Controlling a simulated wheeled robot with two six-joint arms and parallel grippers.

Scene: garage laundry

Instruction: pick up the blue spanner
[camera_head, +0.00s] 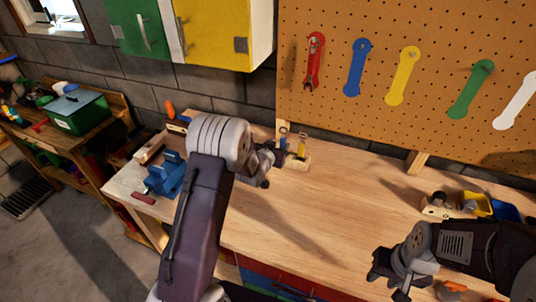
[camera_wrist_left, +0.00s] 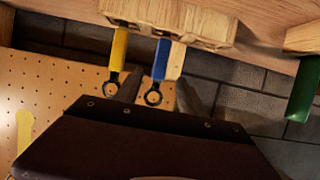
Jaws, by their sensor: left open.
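The blue spanner (camera_head: 283,134) stands upright in a wooden block (camera_head: 299,162) at the back of the workbench, beside a yellow spanner (camera_head: 302,145). The left wrist view is upside down and shows the blue spanner (camera_wrist_left: 160,62) with its dark ring end free, and the yellow spanner (camera_wrist_left: 119,48) beside it. My left gripper (camera_head: 272,158) is open and close to the block. In the left wrist view its fingers (camera_wrist_left: 158,92) appear on either side of the blue spanner's ring end; contact cannot be told. My right gripper (camera_head: 384,274) is low at the right, away from the spanners.
A pegboard (camera_head: 330,30) behind the bench has a red spanner (camera_head: 314,62) and coloured spanner shapes. A blue vise (camera_head: 166,174) stands at the bench's left end. Yellow and blue bins (camera_head: 477,204) are at the right. The middle of the bench (camera_head: 330,215) is clear.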

